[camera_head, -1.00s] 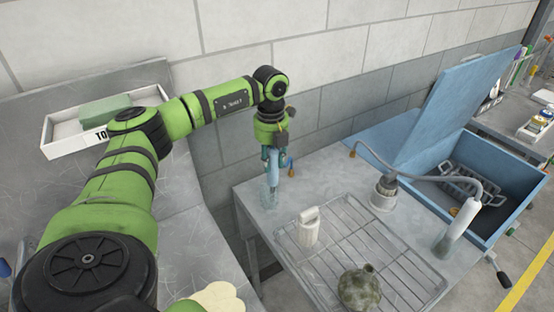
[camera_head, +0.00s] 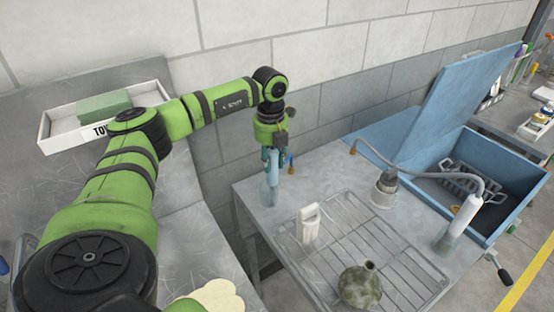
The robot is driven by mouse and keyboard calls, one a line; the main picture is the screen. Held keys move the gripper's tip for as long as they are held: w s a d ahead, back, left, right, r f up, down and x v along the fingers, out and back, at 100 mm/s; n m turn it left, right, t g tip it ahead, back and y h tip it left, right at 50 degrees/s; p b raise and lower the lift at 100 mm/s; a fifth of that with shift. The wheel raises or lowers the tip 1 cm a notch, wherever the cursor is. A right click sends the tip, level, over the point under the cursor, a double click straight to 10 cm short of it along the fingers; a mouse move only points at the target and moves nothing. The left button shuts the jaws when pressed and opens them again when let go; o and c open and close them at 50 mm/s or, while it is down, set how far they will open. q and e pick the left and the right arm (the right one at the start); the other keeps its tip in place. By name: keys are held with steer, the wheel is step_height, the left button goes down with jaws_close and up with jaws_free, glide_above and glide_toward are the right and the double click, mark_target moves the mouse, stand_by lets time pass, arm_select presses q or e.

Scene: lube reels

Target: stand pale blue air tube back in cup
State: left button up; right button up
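The pale blue air tube (camera_head: 272,165) stands about upright near the left back corner of the metal table. My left gripper (camera_head: 273,155) points down with its fingers around the tube's upper part and looks shut on it. The tube's lower end is inside or right behind a clear cup (camera_head: 269,192) on the table; I cannot tell how deep it sits. My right gripper is not in view.
A hose (camera_head: 400,177) arches over to a white cylinder (camera_head: 461,216). An open blue chest (camera_head: 515,195) stands at the right. A white tray (camera_head: 60,145) is at the left.

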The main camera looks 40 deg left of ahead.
arm_select(q)
steer(key=o, duration=0.4)
steer(key=shift+s+a+f, duration=0.2)
steer(key=shift+a+f, duration=0.05)
steer(key=r, duration=0.5)
steer(key=d+r, duration=0.1)
steer(key=r, duration=0.2)
steer(key=shift+d+r, duration=0.1)
steer(key=shift+s+r, duration=0.1)
steer(key=shift+r, duration=0.35)
steer(key=shift+f, duration=0.15)
